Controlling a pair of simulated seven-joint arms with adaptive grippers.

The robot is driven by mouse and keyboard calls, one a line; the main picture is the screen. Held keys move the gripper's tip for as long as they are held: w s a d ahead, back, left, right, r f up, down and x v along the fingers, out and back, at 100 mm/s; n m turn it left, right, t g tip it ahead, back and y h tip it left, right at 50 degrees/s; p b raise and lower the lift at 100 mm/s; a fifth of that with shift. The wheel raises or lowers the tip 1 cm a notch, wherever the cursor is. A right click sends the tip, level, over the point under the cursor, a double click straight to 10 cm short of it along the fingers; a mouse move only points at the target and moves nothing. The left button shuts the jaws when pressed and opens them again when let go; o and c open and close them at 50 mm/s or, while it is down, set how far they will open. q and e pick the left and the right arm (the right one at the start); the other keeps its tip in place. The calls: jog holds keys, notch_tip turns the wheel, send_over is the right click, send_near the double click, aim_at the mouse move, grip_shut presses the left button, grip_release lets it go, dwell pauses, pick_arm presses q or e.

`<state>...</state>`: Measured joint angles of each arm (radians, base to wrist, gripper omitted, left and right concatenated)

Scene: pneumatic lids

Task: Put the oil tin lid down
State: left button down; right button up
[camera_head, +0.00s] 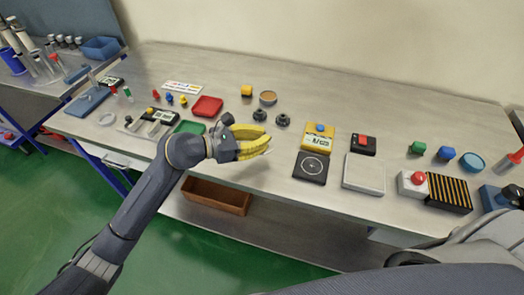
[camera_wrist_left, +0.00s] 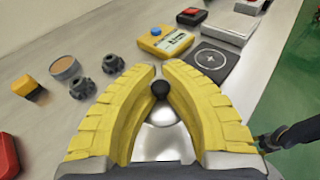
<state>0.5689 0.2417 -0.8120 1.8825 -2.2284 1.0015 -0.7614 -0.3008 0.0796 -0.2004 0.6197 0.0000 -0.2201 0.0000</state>
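My left gripper (camera_head: 268,140) reaches over the front part of the workbench; its yellow fingers also show in the wrist view (camera_wrist_left: 160,70). They are closed in on the black knob of a shiny silver lid (camera_wrist_left: 161,113), taken to be the oil tin lid. The fingers cover parts of the lid, and the head view does not show it. I cannot tell its height above the bench. A round tin with a brown top (camera_head: 268,97) stands further back; it also shows in the left wrist view (camera_wrist_left: 65,67).
Two dark knobbed parts (camera_wrist_left: 82,88) (camera_wrist_left: 113,63) stand near the tin. A yellow device (camera_head: 318,137), a black pad with a circle (camera_head: 311,168) and a pale grey plate (camera_head: 364,173) lie to the right. A red tray (camera_head: 207,106) is to the left. Bare bench lies around the fingers.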

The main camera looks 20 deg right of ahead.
aim_at(262, 158)
pick_arm(q)
jog(key=shift+f, duration=3)
jog(key=c, duration=1.6)
grip_release()
jog(key=shift+f, duration=0.1)
jog(key=shift+o, duration=0.2)
jog(key=v, duration=1.2)
